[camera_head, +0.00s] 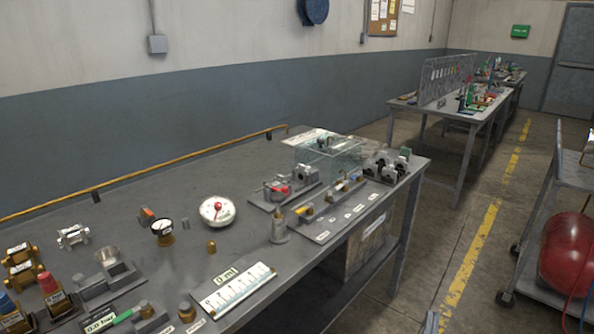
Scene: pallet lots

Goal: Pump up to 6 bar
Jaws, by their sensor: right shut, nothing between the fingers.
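A plate reading "0.0 bar" (100,323) lies at the bottom left of the grey bench, beside a green-handled lever (127,314) on a small grey block with brass fittings. Only a small tip of my right gripper (432,321) shows at the bottom edge, in front of the floor, shut and empty, well right of the lever. My left gripper is not in view.
The bench (130,203) also holds a scale marked "0 ml" (236,289), a clear box (328,155), valve blocks (293,187) and brass fittings (22,260). A cart with a red tank (568,255) stands at right. The floor aisle (455,235) between is clear.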

